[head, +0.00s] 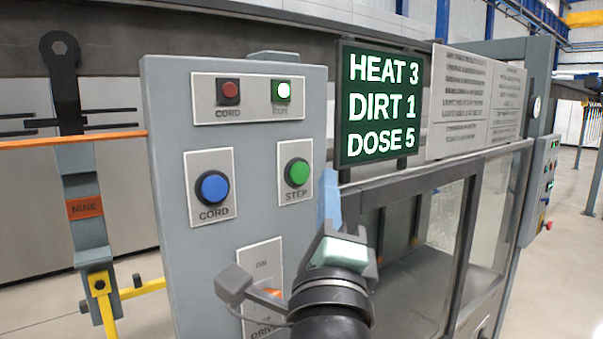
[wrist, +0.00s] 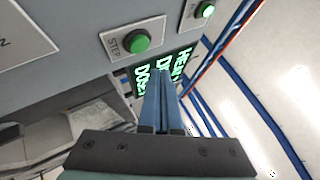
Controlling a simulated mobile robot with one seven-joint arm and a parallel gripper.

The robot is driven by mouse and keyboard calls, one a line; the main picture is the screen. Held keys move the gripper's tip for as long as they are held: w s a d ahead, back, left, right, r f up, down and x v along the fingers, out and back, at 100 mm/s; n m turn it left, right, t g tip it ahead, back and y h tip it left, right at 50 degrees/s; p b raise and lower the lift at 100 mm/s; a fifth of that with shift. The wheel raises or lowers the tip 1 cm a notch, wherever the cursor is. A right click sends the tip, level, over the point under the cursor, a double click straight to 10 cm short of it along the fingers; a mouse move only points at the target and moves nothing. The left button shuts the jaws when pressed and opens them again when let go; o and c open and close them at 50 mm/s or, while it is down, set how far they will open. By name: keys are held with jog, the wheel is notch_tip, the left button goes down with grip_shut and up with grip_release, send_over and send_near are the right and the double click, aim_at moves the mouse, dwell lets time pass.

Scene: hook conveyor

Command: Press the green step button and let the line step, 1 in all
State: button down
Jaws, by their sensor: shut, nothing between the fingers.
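The green step button (head: 297,172) sits on a pale plate marked STEP on the grey control panel (head: 240,130). In the wrist view the green button (wrist: 137,41) shows above and left of my fingertips. My gripper (head: 330,190) is shut and empty, with its blue fingers just right of and below the button in the head view. In the wrist view my gripper (wrist: 163,75) points past the button, apart from it. The button's face is not covered in either view.
A blue CORD button (head: 212,188) is left of the green one. Above are a dark red CORD lamp (head: 228,91) and a lit RUN lamp (head: 281,90). A drive switch plate (head: 262,265) is below. A display (head: 378,108) reads HEAT 3, DIRT 1, DOSE 5. A hook (head: 66,80) hangs left.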

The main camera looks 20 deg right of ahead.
jog(key=shift+s+d, duration=0.25)
jog(key=shift+s, duration=0.35)
jog(key=shift+s+d, duration=0.2)
jog(key=shift+s, duration=0.4)
jog(key=s+a+r+n+t+y, duration=0.2)
jog(key=a+n, duration=0.3)
jog(key=n, duration=0.3)
jog(key=s+a+r+n+t+y+b, duration=0.1)
jog(key=s+a+r+n+t+y, duration=0.1)
jog(key=n, duration=0.7)
jog(key=s+a+r+n+t+y+b, duration=0.1)
jog(key=s+a+r+n+y, duration=0.2)
jog(key=s+a+r+n, duration=0.3)
jog(key=shift+a+n+t+y, duration=0.4)
jog(key=shift+a+n, duration=0.9)
jog(key=shift+a, duration=0.1)
dwell(0.3)
